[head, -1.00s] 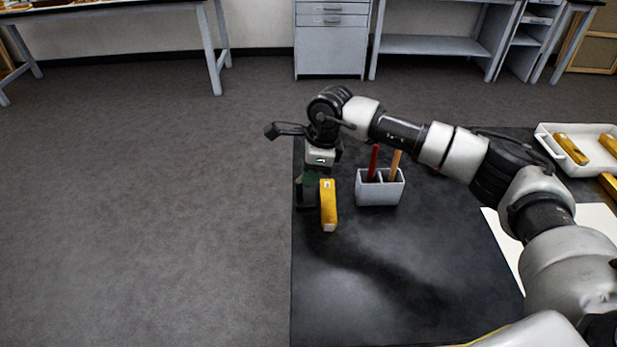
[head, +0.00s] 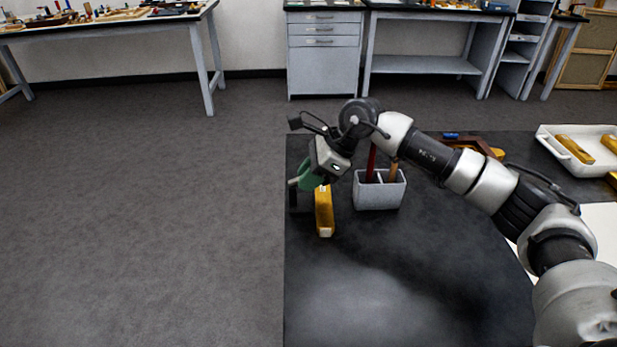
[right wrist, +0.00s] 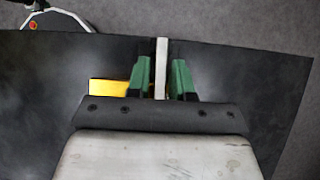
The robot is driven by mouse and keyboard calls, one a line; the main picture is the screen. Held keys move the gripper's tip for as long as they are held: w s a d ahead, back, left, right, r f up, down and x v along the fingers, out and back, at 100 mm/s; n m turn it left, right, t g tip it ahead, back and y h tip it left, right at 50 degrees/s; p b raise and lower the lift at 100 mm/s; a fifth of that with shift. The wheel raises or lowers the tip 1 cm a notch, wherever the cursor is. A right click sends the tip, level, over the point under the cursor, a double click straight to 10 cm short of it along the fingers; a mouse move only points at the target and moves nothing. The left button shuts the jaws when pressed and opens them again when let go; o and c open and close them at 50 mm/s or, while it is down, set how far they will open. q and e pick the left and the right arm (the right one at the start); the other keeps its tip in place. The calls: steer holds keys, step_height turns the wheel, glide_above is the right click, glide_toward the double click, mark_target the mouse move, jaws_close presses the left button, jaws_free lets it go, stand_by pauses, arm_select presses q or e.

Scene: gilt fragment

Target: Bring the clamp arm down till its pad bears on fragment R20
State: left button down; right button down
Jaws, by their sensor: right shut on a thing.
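Fragment R20, taken to be the yellow gilt bar (head: 324,214) with a small pale label, lies at the left edge of the dark table. It shows partly in the right wrist view (right wrist: 108,87). My right gripper (head: 304,180) has green fingers and tilts down to the left, just above and left of the bar's far end. In the right wrist view, its fingers (right wrist: 161,80) are shut on a pale narrow bar, the clamp arm (right wrist: 162,52). The dark clamp base (head: 294,200) is largely hidden. The pad is not visible. My left gripper is out of view.
A grey two-part holder (head: 380,192) with a red and a brown handle stands right of the bar. A brown wooden frame (head: 487,147) is behind my arm. A white tray (head: 560,152) with gilt pieces is at the far right. The front of the table (head: 390,285) is clear.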

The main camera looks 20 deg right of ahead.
steer(key=c, duration=1.2)
jaws_free()
steer(key=shift+o, duration=0.2)
steer(key=shift+r, duration=0.1)
steer(key=r, duration=0.4)
steer(key=shift+s+d+r+b, duration=0.2)
steer(key=shift+s+d+b, duration=0.05)
steer(key=shift+d+b, duration=0.15)
steer(key=s+d+r+b, duration=0.1)
steer(key=s+d+r, duration=0.5)
steer(key=s+d, duration=0.1)
steer(key=shift+s+r, duration=0.25)
steer(key=shift+s, duration=0.35)
steer(key=shift+c, duration=0.4)
